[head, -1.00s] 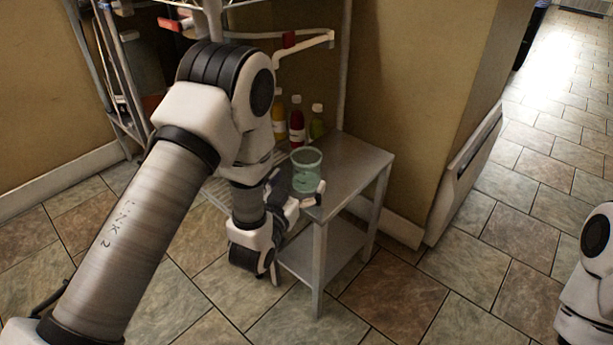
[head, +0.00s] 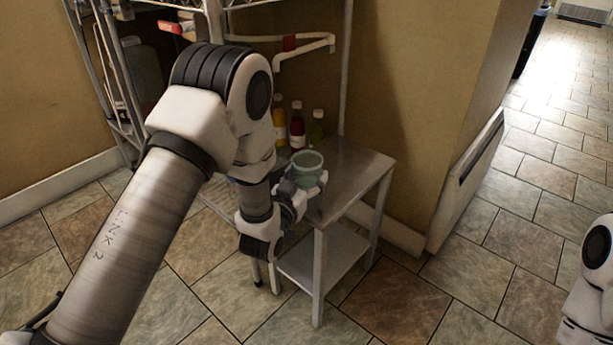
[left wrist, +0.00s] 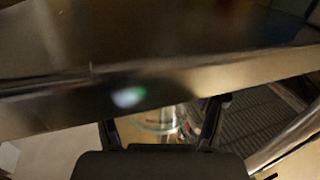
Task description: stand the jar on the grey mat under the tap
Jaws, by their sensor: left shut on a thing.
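The jar (head: 307,161) is a pale green, see-through, open-topped vessel at the left edge of the metal table in the head view. My left gripper (head: 308,187) is shut around its lower part, which hides the base. I cannot tell whether the base touches anything. In the left wrist view, clear glass (left wrist: 166,119) shows between the dark fingers. The tap is not clear; a white pipe (head: 305,49) with a red part stands above the table. I cannot make out the grey mat. My right gripper is out of view; only part of that arm shows at the right edge.
The metal table (head: 352,164) has a bare top and a lower shelf (head: 325,262). Yellow, red and green bottles (head: 297,128) stand behind the jar. A wire rack stands at the left, and a wall corner is behind the table. The tiled floor at right is open.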

